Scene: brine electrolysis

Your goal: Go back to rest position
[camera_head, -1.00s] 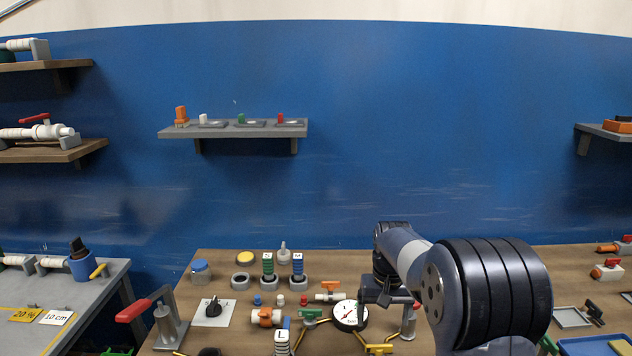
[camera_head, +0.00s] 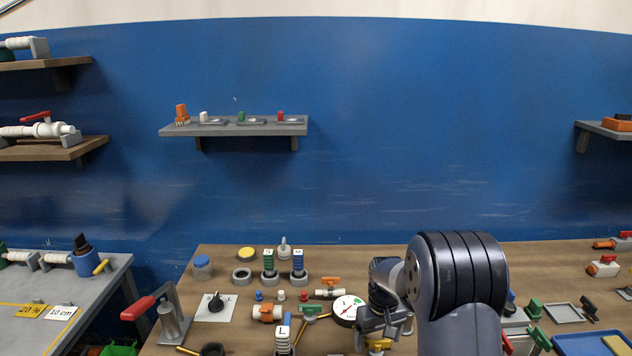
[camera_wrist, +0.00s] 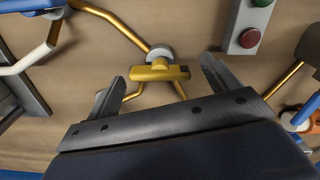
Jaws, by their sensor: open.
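My gripper (camera_wrist: 160,92) is open in the wrist view. Its two dark fingers stand apart with nothing between them. A yellow fitting (camera_wrist: 160,72) with yellow rods lies on the wooden surface beyond the fingertips; a grey round knob sits at its top. In the head view my gripper (camera_head: 377,338) is low over the table, right of the white round gauge (camera_head: 347,309), partly hidden by my own arm.
The wooden table (camera_head: 221,257) holds several fittings, marked cylinders and a red-handled lever (camera_head: 153,305). Grey wall shelf (camera_head: 232,130) is behind. A grey box with green and red buttons (camera_wrist: 250,28) lies near the right finger. A blue tray (camera_head: 580,346) is at right.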

